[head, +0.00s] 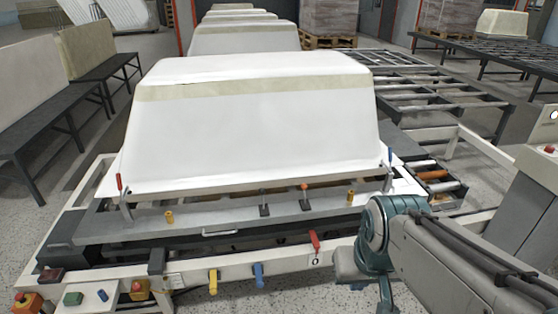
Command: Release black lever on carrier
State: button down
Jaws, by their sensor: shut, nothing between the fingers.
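The carrier (330,208) is a grey plate under a large white bathtub shell (255,135). On its front edge stands a small black lever-like piece (264,209), upright and near the middle; its catch is too small to read. A similar dark piece with an orange top (304,188) stands just right of it. A clamp with a red handle (119,183) is at the carrier's left corner and one with a blue handle (390,156) at its right corner. My arm's teal joint shows at the lower right, in front of the carrier. My gripper's fingers are not in view.
A pale frame rail (190,276) runs along the front, with a red handle (315,242), a yellow handle (213,282) and a blue handle (259,275). Push buttons (73,298) are at lower left. A control box (530,195) stands at right.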

aim_at(262, 191)
jog(key=u, duration=0.05)
jog(key=i, duration=2)
jog(key=u, duration=0.3)
